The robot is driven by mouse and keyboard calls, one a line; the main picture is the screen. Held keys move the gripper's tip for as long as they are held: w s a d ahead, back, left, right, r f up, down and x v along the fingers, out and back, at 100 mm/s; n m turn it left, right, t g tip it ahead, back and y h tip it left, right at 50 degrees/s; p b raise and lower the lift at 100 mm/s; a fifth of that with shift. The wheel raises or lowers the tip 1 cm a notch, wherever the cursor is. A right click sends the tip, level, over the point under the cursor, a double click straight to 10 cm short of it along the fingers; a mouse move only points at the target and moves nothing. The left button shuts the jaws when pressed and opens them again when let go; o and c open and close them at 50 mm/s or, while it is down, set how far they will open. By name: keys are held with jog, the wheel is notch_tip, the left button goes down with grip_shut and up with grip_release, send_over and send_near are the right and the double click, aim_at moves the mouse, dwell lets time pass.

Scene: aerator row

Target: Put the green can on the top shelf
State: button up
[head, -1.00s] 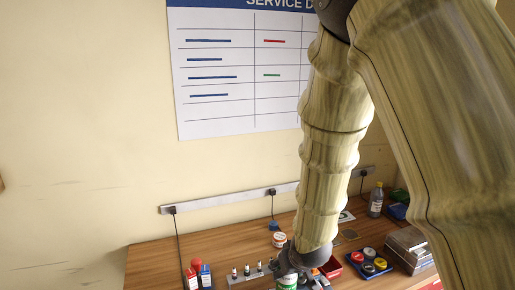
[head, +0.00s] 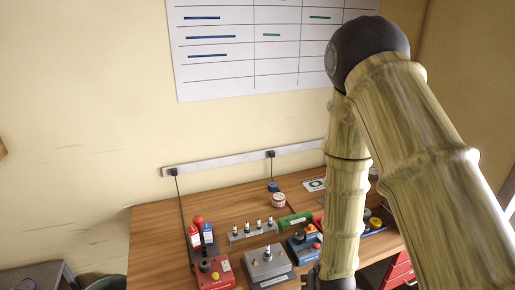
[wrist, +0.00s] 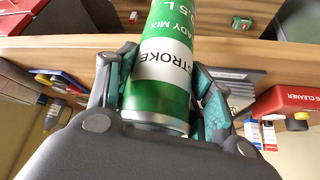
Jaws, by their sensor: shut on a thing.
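The green can (wrist: 162,95) fills the middle of the wrist view, green with a white band and lettering, its silvery rim towards my palm. My gripper (wrist: 166,72) is shut on it, one teal-padded finger on each side. In the head view a dark part of my gripper (head: 318,280) shows at the bottom edge; the can cannot be made out there. I cannot pick out the top shelf in either view.
The wooden bench (head: 155,240) carries a red box (head: 214,274), a grey box (head: 268,266), a blue box (head: 304,246), small bottles (head: 194,236), a white tub (head: 278,200) and a green cylinder-like item (head: 295,220). A red drawer unit (head: 400,272) stands at right. The bench's left end is clear.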

notch_tip(320, 180, down, 12)
jog(key=b, duration=1.1)
jog(key=shift+a+f+b, duration=0.1)
jog(key=shift+f+b, duration=0.15)
jog(key=shift+b, duration=0.1)
jog(key=shift+s+f, duration=0.1)
jog(key=shift+f, duration=0.05)
jog(key=shift+s, duration=0.1)
